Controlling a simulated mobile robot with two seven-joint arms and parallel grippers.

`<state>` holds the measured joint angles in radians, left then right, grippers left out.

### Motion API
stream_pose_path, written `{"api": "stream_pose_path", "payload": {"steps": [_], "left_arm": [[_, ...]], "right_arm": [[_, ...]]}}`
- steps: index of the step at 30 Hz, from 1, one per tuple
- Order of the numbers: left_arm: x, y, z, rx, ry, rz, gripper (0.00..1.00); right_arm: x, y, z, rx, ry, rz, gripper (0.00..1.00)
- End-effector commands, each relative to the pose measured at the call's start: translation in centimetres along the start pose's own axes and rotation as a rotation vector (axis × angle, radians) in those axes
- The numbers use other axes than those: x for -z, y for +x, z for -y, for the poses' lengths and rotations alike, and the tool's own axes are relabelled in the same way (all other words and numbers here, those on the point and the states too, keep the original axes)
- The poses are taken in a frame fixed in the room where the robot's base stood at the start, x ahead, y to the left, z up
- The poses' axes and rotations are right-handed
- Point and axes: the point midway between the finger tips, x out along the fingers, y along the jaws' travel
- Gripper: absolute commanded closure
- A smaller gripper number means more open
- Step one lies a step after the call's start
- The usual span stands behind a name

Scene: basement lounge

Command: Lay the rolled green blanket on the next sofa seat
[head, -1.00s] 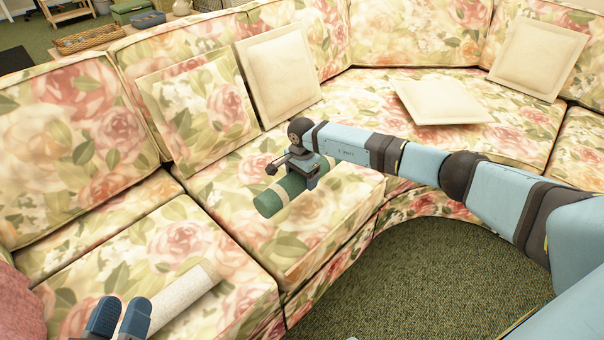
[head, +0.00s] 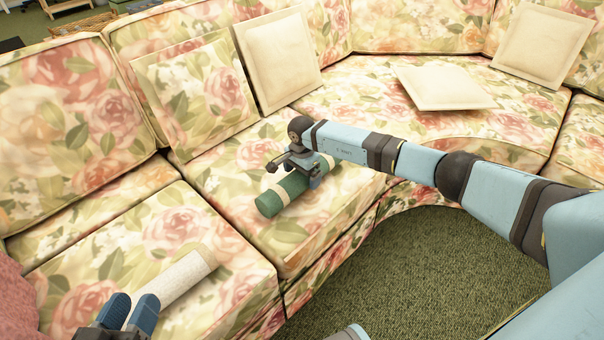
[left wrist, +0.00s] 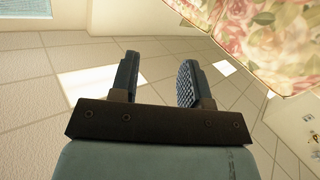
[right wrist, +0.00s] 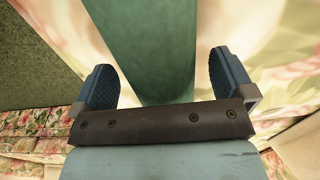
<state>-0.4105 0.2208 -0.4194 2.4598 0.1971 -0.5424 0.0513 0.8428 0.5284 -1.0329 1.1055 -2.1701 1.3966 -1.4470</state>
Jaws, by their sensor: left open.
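The rolled green blanket (head: 285,195) lies on the middle sofa seat (head: 290,245), with a pale band near its end. My right gripper (head: 298,172) is over its far part, which the gripper and wrist partly hide. In the right wrist view the green roll (right wrist: 155,50) runs between the two open fingers (right wrist: 165,80), with a gap visible beside the right finger. My left gripper (head: 132,302) is open at the lower left, and in the left wrist view nothing is between its fingers (left wrist: 157,75).
A pale textured roll or strip (head: 180,285) lies on the near-left seat beside my left gripper. Cream cushions (head: 275,60) and a floral cushion (head: 195,95) lean on the backrest. Another cream cushion (head: 445,87) lies flat on the far seat. Green carpet (head: 430,260) is clear in front.

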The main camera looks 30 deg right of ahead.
Motion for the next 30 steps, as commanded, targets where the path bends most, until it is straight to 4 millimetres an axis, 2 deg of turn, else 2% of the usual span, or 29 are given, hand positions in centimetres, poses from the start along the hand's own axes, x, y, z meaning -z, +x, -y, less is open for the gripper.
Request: {"api": "stream_pose_path", "payload": {"steps": [8, 11, 18, 24, 30], "left_arm": [[0.2, 0.0, 0.0, 0.001, 0.002, -0.001, 0.57], [1.0, -0.1, -0.1, 0.003, 0.004, -0.018, 0.57], [4.0, -0.5, -0.6, 0.015, 0.000, -0.122, 0.57], [5.9, -0.8, -0.9, 0.021, 0.003, -0.189, 0.57], [6.7, -1.0, -1.0, 0.024, 0.006, -0.224, 0.57]], "right_arm": [[0.0, -0.5, 0.0, 0.000, 0.000, 0.000, 0.00], [0.1, -1.9, 0.1, 0.003, 0.000, -0.001, 0.00], [0.1, -7.3, 0.1, 0.003, -0.001, -0.001, 0.00], [0.0, -11.3, 0.0, 0.001, 0.000, -0.001, 0.00], [0.0, -13.4, 0.0, 0.001, -0.001, 0.000, 0.00]]}}
